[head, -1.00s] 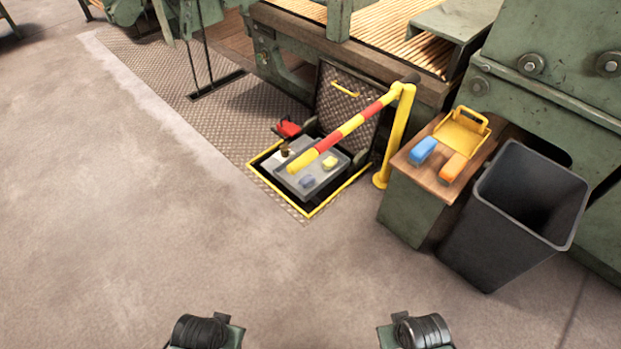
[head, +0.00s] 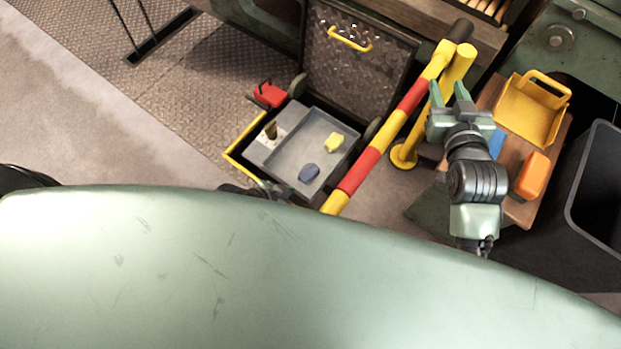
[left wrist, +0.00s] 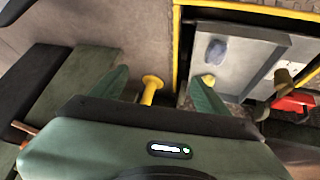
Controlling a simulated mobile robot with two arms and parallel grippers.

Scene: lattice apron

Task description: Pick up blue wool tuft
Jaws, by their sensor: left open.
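The blue wool tuft (head: 309,172) lies in the grey tray (head: 298,120) in the floor hatch, below a yellow tuft (head: 333,142). In the left wrist view the blue tuft (left wrist: 215,48) lies above and right of my open left gripper (left wrist: 158,76), apart from it. Nothing is between those fingers; the yellow tuft shows beside the right one. In the head view my left gripper (head: 275,189) is mostly hidden by a large pale green part at the hatch's near edge. My right gripper (head: 450,97) is open and empty by the yellow post.
A red-and-yellow bar (head: 370,160) crosses the tray's right side from the yellow post (head: 403,157). The raised hatch lid (head: 350,75) stands behind. A wooden-topped stand with an orange block (head: 532,176) and a black bin (head: 598,190) are right.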

